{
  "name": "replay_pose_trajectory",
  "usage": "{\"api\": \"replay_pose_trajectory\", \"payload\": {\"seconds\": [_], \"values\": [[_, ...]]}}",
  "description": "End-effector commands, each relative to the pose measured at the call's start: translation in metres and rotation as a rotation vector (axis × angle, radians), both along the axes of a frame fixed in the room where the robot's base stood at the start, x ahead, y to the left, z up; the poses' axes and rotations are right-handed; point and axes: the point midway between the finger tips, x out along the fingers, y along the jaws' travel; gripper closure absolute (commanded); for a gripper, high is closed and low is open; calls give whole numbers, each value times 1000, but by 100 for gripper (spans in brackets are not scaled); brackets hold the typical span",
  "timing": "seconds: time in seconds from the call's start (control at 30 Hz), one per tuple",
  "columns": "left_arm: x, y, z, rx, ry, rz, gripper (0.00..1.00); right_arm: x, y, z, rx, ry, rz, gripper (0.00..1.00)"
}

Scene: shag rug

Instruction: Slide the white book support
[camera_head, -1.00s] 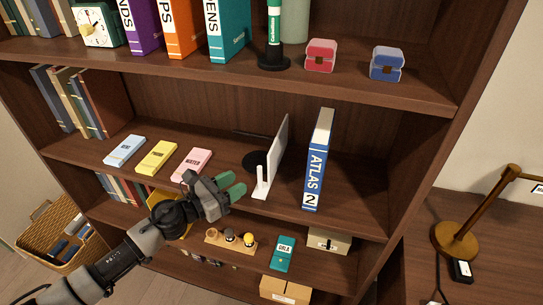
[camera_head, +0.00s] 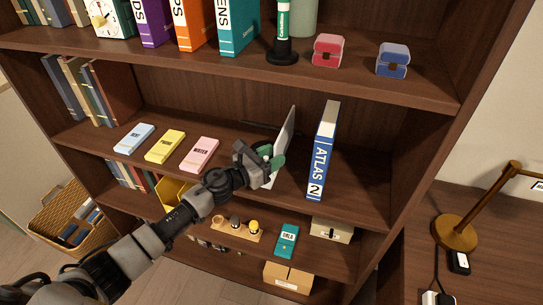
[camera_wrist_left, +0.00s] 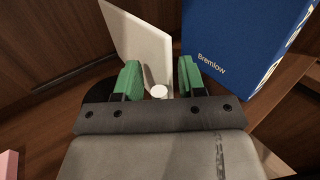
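The white book support (camera_head: 285,132) stands upright on the middle shelf, left of the blue ATLAS 2 book (camera_head: 320,155). My left gripper (camera_head: 272,161) is at the support and hides part of its lower half. In the left wrist view the gripper's green fingers (camera_wrist_left: 159,80) are apart. The support's white plate (camera_wrist_left: 140,40) rises just beyond them, with a small white round knob (camera_wrist_left: 159,92) between them. I cannot tell whether the fingers touch the plate. The blue book (camera_wrist_left: 240,45) is right of the fingers. My right gripper is not in view.
Blue, yellow and pink boxes (camera_head: 199,155) lie left of my gripper on the same shelf. Books (camera_head: 85,92) stand at its far left. The shelf above (camera_head: 200,62) overhangs. A gap of bare shelf separates the support and the blue book.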

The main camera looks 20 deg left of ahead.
Motion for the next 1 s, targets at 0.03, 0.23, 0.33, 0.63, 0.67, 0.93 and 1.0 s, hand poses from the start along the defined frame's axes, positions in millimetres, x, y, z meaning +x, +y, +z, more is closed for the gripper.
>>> {"api": "replay_pose_trajectory", "payload": {"seconds": [0.03,0.23,0.33,0.63,0.67,0.93,1.0], "values": [[0,0,0,0,0,0,66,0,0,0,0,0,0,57],[0,1,0,0,0,1,97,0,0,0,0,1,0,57],[0,1,0,0,0,2,100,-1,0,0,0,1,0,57],[2,34,-7,5,-3,6,100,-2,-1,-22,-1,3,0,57],[2,43,-7,7,-4,6,100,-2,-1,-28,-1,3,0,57],[5,106,-5,3,-5,5,100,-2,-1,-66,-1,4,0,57],[5,115,-3,3,-5,4,100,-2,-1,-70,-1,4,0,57]]}}
